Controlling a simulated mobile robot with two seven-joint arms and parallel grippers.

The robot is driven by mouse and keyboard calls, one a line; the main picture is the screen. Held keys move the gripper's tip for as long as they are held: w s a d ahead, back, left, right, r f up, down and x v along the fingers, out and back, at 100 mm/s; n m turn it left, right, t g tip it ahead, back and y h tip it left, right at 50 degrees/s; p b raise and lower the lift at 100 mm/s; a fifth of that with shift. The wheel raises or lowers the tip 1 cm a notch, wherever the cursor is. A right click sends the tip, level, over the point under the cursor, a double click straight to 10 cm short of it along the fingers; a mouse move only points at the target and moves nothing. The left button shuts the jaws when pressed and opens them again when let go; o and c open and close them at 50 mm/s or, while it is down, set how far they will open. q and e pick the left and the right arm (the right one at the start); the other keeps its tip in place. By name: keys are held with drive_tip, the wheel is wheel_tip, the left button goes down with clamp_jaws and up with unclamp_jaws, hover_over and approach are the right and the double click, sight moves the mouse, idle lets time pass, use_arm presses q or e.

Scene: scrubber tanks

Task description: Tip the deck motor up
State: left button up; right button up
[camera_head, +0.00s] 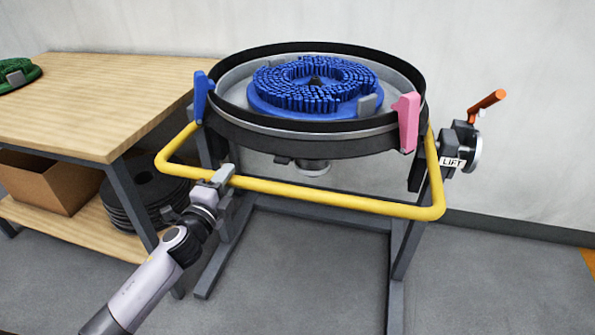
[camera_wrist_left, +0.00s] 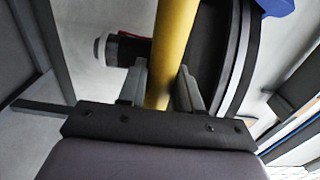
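The round deck (camera_head: 270,140) is a black-rimmed ring on a grey stand, lying about level. A blue brush (camera_head: 312,106) sits in it with its bristles up. A pale round part (camera_head: 315,167), possibly the motor, shows under the deck and is mostly hidden. A yellow bar (camera_head: 330,200) loops around the front. My left gripper (camera_head: 222,176) is at the bar's front left; in the left wrist view its fingers (camera_wrist_left: 162,88) lie on both sides of the yellow bar (camera_wrist_left: 172,40), seemingly closed against it. My right gripper is not in view.
A blue clip (camera_head: 201,97) and a pink clip (camera_head: 408,120) sit at the rim. An orange-handled lever (camera_head: 487,104) with a LIFT label (camera_head: 452,162) is at right. A wooden bench (camera_head: 90,100) with a box and black discs below stands left. Floor ahead is clear.

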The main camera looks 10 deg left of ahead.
sight(230, 110)
use_arm(q)
drive_tip(key=shift+c, duration=0.4)
drive_tip(key=r+p, duration=0.2)
drive_tip(key=w+r+p, duration=0.1)
drive_tip(key=r+p, duration=0.1)
drive_tip(key=r, duration=0.1)
drive_tip(key=r+p, duration=0.2)
drive_tip(key=shift+w+r+p, duration=0.3)
drive_tip(key=shift+r+p, duration=0.05)
drive_tip(key=shift+p, duration=0.05)
drive_tip(key=shift+f, duration=0.15)
drive_tip(key=w+r+p, duration=0.1)
drive_tip(key=r, duration=0.1)
drive_tip(key=w+r+p, duration=0.1)
drive_tip(key=r+p, duration=0.1)
drive_tip(key=w+r+p, duration=0.1)
drive_tip(key=r+p, duration=0.1)
drive_tip(key=shift+r, duration=0.25)
drive_tip(key=shift+w+d, duration=0.1)
drive_tip(key=shift+r, duration=0.1)
drive_tip(key=w+r+p, duration=0.3)
drive_tip(key=w+r, duration=0.1)
drive_tip(key=r, duration=0.1)
drive_tip(key=shift+r+p, duration=0.15)
drive_tip(key=shift+p, duration=0.2)
drive_tip(key=shift+w+r, duration=0.15)
drive_tip(key=shift+w, duration=0.1)
